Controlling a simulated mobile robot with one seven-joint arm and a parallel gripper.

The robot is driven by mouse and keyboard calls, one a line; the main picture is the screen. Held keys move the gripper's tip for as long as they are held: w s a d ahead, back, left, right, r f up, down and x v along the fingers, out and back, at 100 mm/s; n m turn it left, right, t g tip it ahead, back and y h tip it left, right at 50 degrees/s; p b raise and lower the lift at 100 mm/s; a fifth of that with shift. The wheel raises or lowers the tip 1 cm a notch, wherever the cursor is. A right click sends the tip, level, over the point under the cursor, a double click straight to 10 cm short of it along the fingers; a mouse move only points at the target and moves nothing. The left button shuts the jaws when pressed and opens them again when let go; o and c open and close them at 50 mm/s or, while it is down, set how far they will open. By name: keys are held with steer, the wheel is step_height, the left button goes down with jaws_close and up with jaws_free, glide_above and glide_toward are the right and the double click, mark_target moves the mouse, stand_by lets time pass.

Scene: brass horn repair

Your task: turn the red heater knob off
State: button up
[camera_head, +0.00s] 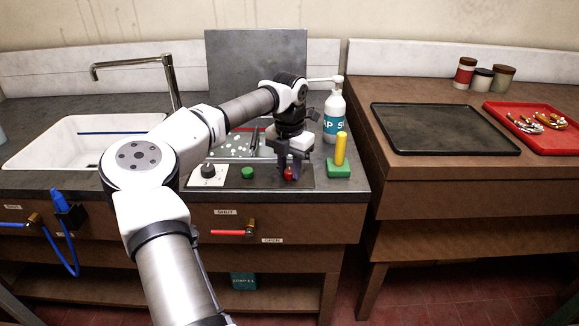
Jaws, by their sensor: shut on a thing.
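The red heater knob (289,174) sits at the right part of a dark control panel (265,182) along the front of the counter. My gripper (290,167) reaches down over it from above, with its fingers around the knob and shut on it. The fingers partly cover the knob, so its pointer and exact turn cannot be seen.
A yellow-handled green block (339,168) and a soap bottle (334,115) stand close right of my gripper. A red-handled valve (232,233) is on the cabinet front below. A sink (75,140) is left; a black tray (440,130) and red tray (505,113) lie right.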

mark_target(290, 170)
steer(key=o, duration=1)
step_height(290, 170, up, 14)
steer(key=b, duration=0.1)
steer(key=shift+f, duration=0.1)
